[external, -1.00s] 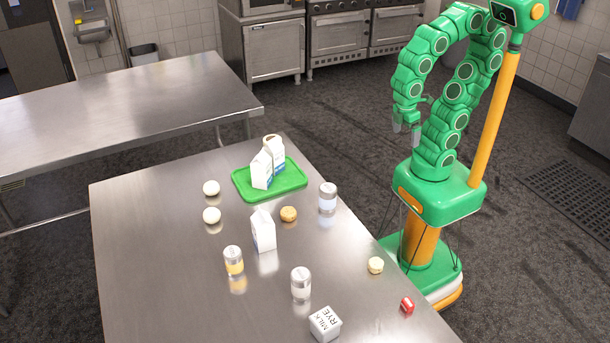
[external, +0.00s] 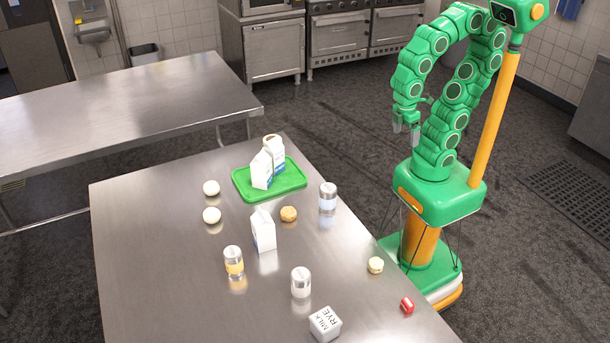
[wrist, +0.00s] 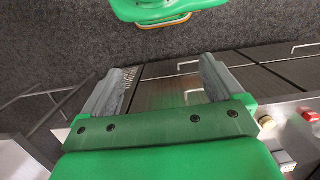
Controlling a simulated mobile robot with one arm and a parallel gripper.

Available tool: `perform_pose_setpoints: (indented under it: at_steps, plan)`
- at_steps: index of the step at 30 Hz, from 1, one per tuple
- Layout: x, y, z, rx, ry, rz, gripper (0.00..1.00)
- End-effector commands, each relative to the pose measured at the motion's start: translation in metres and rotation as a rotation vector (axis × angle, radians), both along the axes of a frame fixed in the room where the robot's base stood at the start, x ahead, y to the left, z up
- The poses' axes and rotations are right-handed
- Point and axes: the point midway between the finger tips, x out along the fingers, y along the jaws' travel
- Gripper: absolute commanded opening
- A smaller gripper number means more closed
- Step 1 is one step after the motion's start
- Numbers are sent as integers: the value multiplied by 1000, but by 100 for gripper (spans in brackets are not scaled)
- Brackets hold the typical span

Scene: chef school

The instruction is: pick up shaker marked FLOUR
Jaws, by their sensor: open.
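Three metal-topped shakers stand upright on the near steel table (external: 150,270). One has pale blue contents (external: 327,198), one yellow (external: 233,261) and one whitish (external: 301,283). Their labels are too small to read, so I cannot tell which is marked FLOUR. My gripper (external: 406,128) hangs beyond the table's right edge, above the floor and apart from all the shakers. In the wrist view my gripper (wrist: 163,80) has its two fingers spread with nothing between them. No shaker is clear in the wrist view.
A green tray (external: 290,188) holds two white cartons. Another carton (external: 263,230), a box reading MILK RYE (external: 325,324), a brown bun (external: 288,214), two pale round items, a cream piece (external: 375,265) and a red item (external: 407,305) stand around the shakers. The table's left side is clear.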

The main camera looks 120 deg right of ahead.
Motion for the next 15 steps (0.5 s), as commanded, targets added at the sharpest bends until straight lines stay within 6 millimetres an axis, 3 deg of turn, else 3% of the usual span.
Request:
perform_pose_setpoints:
  at_steps: [5,15]
  plan:
    - [24,-22,-3,-51,-63,8,94]
    - [141,-126,4,-308,-382,151,94]
